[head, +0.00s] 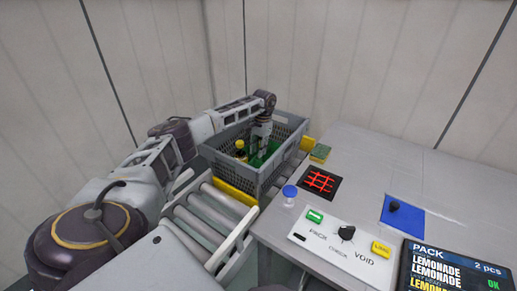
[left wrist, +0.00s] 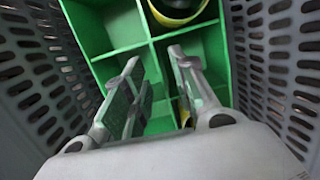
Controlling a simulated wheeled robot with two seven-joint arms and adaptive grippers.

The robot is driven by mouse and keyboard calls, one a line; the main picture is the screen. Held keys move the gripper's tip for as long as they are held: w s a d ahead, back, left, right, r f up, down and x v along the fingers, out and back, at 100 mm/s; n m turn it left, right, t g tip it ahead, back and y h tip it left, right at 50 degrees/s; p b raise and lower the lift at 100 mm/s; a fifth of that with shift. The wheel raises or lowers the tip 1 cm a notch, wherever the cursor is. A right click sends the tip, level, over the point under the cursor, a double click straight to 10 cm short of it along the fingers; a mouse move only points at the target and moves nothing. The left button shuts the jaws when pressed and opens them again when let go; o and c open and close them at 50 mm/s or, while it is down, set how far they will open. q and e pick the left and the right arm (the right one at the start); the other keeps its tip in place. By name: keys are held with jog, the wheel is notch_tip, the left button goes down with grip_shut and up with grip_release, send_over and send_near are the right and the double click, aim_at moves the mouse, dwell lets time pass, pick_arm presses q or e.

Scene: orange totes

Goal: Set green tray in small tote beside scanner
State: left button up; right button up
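A green divided tray (head: 258,160) sits inside a grey slatted tote (head: 236,172) to the left of the counter. The tray's compartments fill much of the left wrist view (left wrist: 110,25). My left gripper (head: 262,146) reaches down into the tote from above. In the left wrist view its two fingers (left wrist: 157,78) are apart, with a green divider showing between them; I cannot tell whether they touch it. The scanner (head: 319,183), a black square with a glowing red grid, is on the counter right of the tote. My right gripper is not in view.
A bottle with yellow (head: 240,149) stands in the tote. The tote is on a roller conveyor (head: 205,218). The far counter is clear.

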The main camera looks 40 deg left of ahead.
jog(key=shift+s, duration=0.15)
pick_arm(q)
jog(key=shift+r, duration=0.85)
notch_tip(320, 180, up, 11)
jog(key=w+p, duration=0.1)
jog(key=shift+w+r+p, duration=0.15)
jog(key=shift+w+p, duration=0.2)
jog(key=shift+w, duration=0.05)
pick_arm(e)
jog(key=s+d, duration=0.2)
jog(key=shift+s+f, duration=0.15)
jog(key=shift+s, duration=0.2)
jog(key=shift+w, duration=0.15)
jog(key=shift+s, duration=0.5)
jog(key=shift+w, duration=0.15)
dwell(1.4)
